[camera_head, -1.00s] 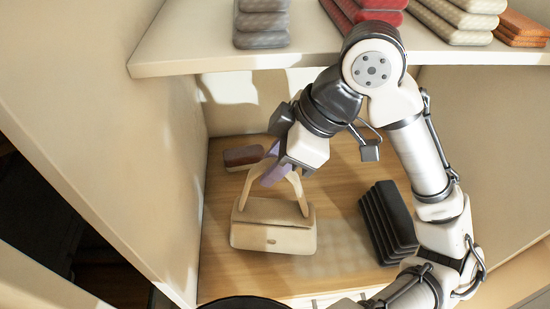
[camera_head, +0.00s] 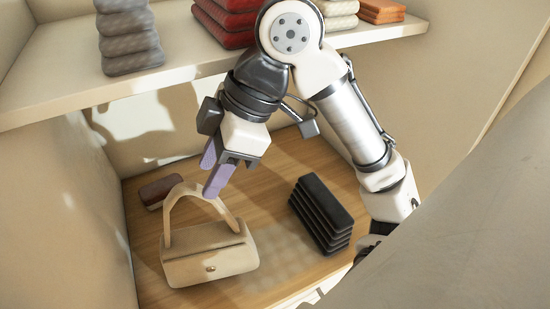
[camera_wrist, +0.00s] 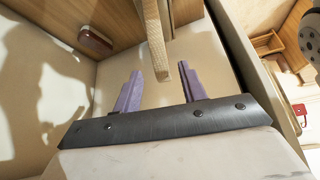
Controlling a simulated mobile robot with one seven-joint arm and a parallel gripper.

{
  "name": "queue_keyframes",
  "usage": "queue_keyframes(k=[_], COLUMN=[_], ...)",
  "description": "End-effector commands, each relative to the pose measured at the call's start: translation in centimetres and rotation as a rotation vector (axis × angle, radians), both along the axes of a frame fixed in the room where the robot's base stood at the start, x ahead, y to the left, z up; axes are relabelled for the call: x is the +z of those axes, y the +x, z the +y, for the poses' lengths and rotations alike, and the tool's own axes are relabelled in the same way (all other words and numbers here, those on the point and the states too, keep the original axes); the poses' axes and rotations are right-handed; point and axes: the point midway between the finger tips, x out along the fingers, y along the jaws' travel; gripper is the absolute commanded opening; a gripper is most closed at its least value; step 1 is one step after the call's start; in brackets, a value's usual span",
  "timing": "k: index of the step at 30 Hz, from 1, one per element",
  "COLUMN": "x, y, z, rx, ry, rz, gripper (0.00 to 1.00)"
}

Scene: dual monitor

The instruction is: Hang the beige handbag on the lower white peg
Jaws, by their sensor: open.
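The beige handbag (camera_head: 210,262) stands upright on the wooden floor of the lower compartment, with its arched handle up. My gripper (camera_head: 208,182) reaches down from above to the handle, its purple fingers open. In the wrist view a strip of the handle (camera_wrist: 155,36) runs into the gap between the open fingers of my gripper (camera_wrist: 161,72); I cannot tell whether it touches either finger. The bag's body is not clear in that view. No white peg is recognisable in these frames.
A dark ridged stack (camera_head: 321,213) stands right of the bag, and a brown item (camera_head: 160,190) lies behind it. An upper shelf (camera_head: 75,90) with grey (camera_head: 130,38) and red (camera_head: 228,25) folded stacks overhangs the compartment. A side wall (camera_head: 85,210) closes the left.

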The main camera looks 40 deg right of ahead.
Motion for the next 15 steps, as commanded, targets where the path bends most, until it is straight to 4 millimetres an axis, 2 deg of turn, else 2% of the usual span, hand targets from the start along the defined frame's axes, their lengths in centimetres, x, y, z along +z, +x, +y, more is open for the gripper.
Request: queue_keyframes(k=[9, 15], x=[-0.2, -0.1], y=[-2.2, -3.2], z=[-5.4, -7.7], rx=[-0.007, -0.003], ry=[-0.001, -0.001], rz=[0.002, 0.001], gripper=[0.42, 0.42])
